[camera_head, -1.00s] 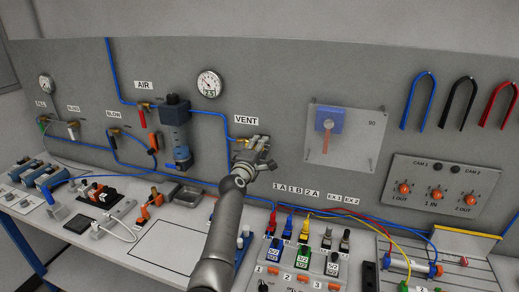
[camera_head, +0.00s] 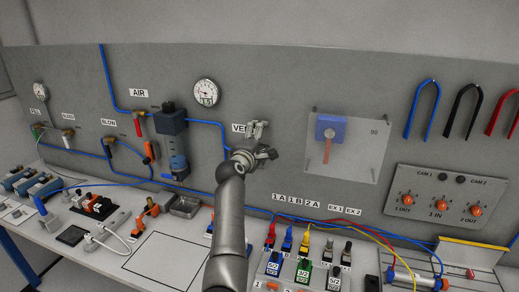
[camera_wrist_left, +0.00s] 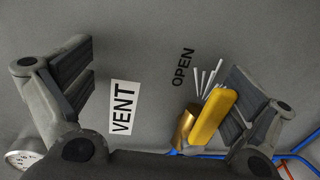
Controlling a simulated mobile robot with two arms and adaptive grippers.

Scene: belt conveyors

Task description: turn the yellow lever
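The yellow lever (camera_wrist_left: 213,117) shows in the left wrist view, on a brass valve (camera_wrist_left: 186,128) on the grey panel. It is between my open fingers, close against the right-hand one in the picture; I cannot tell if they touch. The other finger is well apart from it, left of the VENT label (camera_wrist_left: 122,107). My left gripper (camera_wrist_left: 160,85) is open and holds nothing. In the head view, my left gripper (camera_head: 258,143) is at the panel, covering part of the VENT label (camera_head: 238,128) and hiding the lever. My right gripper is not in view.
A blue hose (camera_head: 205,122) runs along the panel to the left of my gripper, beside a filter unit (camera_head: 173,140) and a gauge (camera_head: 206,92). A clear plate (camera_head: 366,150) with a blue block is to the right. Coloured connectors stand on the bench below.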

